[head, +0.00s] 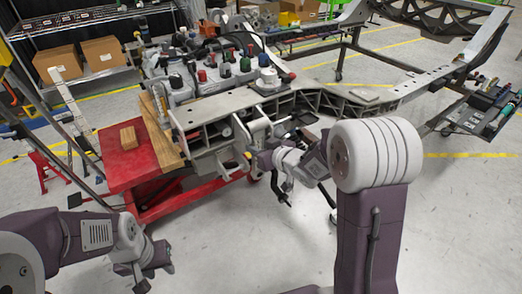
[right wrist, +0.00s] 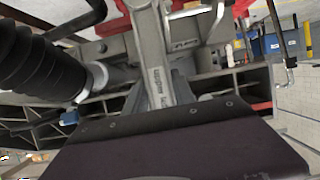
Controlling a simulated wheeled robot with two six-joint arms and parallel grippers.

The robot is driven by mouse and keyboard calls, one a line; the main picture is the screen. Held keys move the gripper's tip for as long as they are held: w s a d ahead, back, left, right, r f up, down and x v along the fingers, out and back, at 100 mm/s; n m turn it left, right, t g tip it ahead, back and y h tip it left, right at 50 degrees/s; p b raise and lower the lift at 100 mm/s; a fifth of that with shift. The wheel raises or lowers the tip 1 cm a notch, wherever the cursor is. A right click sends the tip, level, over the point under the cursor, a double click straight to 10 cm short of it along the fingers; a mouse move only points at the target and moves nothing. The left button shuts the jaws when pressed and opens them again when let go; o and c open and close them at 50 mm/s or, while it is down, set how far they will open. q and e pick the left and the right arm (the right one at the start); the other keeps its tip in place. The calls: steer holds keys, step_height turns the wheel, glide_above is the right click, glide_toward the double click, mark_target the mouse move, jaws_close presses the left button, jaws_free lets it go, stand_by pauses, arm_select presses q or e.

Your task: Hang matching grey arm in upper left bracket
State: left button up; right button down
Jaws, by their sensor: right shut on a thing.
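The chassis (head: 205,114) rests on a red cart, its near end facing me. My right gripper (head: 262,158) is at that near end, partly hidden by my own wrist. A grey arm (head: 258,132) stands up from it, close against the chassis. In the right wrist view the grey arm (right wrist: 156,60), with raised lettering, runs upward from behind my dark gripper housing. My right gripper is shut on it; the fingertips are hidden. A grey bracket part (right wrist: 183,32) is just beside the arm; I cannot tell whether they touch. My left gripper (head: 150,280) is low at the left, away from the chassis.
A black ribbed bellows (right wrist: 40,65) is left of the grey arm. The red cart (head: 125,168) carries a wooden block (head: 128,138). Shelving with cardboard boxes (head: 60,62) stands behind at left. The grey floor (head: 240,250) in front is clear.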

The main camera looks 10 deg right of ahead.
steer(key=shift+w+r, duration=0.1)
steer(key=shift+w, duration=0.1)
steer(key=shift+s+p, duration=0.1)
steer(key=shift+p, duration=0.3)
stand_by(0.7)
stand_by(0.4)
steer(key=shift+a+f+b, duration=0.1)
steer(key=shift+f+b, duration=0.65)
steer(key=shift+f, duration=0.3)
steer(key=shift+r, duration=0.15)
